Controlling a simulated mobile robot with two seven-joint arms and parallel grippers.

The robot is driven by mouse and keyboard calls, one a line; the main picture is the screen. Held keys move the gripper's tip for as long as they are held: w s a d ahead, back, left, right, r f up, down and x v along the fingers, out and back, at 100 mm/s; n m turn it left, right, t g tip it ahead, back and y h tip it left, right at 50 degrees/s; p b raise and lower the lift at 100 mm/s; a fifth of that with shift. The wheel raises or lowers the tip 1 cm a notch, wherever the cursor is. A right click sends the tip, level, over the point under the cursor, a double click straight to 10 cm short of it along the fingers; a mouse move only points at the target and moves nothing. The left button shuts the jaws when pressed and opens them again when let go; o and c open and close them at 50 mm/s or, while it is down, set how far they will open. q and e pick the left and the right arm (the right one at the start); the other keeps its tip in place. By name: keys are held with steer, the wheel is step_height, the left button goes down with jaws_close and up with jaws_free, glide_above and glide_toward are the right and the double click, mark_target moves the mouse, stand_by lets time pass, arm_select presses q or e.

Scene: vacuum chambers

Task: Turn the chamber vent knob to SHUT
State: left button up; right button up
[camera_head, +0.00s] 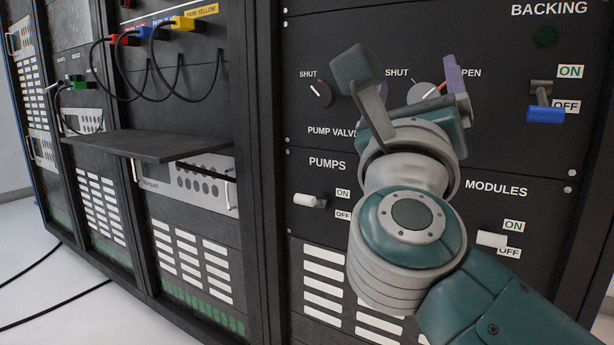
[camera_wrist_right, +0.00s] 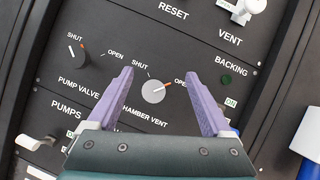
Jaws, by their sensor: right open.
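The chamber vent knob (camera_head: 422,92) is a light grey dial on the black panel, partly behind my right gripper in the head view. In the right wrist view the knob (camera_wrist_right: 153,92) shows whole, its red-orange mark pointing towards OPEN, on the right. My right gripper (camera_head: 413,75) is open in front of the panel. In the right wrist view its two purple fingers (camera_wrist_right: 160,73) stand to either side of the knob, with nothing between them in their grip. Whether the fingers touch the panel cannot be told. My left gripper is out of view.
The dark pump valve knob (camera_head: 320,93) sits left of it, its mark towards SHUT. A blue-tipped backing lever (camera_head: 545,110) is at the right. The pumps lever (camera_head: 310,200) and modules lever (camera_head: 491,239) are below. A black shelf (camera_head: 150,145) juts out at the left.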

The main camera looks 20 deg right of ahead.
mark_target(424, 98)
step_height(424, 98, down, 6)
steer(key=m+g+h+b, duration=0.2)
steer(key=m+b, duration=0.1)
steer(key=x, duration=1)
steer(key=shift+d+b, duration=0.3)
steer(key=shift+b, duration=0.1)
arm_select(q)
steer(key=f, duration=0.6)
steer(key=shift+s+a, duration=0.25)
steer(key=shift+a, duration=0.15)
